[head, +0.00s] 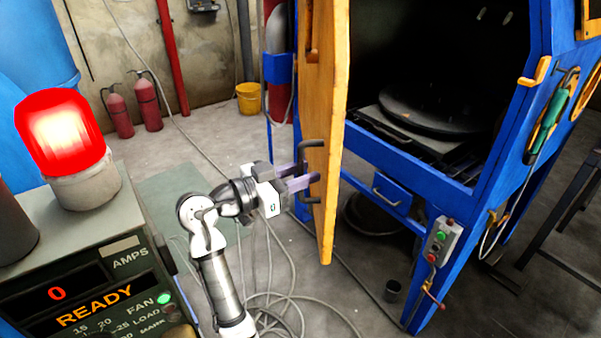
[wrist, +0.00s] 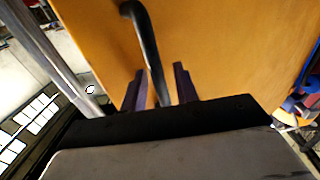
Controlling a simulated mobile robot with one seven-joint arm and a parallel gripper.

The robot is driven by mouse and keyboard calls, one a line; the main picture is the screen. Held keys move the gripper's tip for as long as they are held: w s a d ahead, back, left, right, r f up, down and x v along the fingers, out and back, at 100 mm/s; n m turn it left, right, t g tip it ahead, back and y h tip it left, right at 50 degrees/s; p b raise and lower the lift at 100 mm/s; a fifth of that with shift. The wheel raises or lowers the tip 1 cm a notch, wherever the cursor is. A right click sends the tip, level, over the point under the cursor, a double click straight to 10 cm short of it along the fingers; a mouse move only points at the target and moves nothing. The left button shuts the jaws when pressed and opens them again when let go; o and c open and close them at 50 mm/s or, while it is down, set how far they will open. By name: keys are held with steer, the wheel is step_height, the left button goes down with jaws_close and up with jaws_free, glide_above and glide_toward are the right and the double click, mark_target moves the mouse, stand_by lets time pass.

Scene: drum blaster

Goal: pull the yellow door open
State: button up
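The yellow door (head: 336,110) of the blue cabinet stands swung out, and the cabinet's dark inside shows to its right. A dark bar handle (head: 311,144) is on the door's left face. My gripper (head: 308,180) is at this handle, reaching in from the left. In the wrist view the yellow door (wrist: 215,45) fills most of the picture. The handle (wrist: 147,45) runs down between the two fingers of my gripper (wrist: 160,72). The fingers are apart, with a gap visible on each side of the handle. The handle's lower end is hidden behind my gripper's body.
The blue cabinet (head: 408,200) holds a round dark turntable (head: 437,108). A control box (head: 441,241) is on its front right post. A console (head: 75,270) with a red lamp (head: 60,130) stands at left. Cables (head: 275,300) lie on the floor below my arm.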

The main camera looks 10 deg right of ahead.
steer(key=shift+r, duration=0.1)
glide_toward(325, 67)
steer(key=b+x, duration=0.1)
steer(key=x, duration=0.4)
steer(key=shift+s+d, duration=0.1)
steer(key=shift+d, duration=0.05)
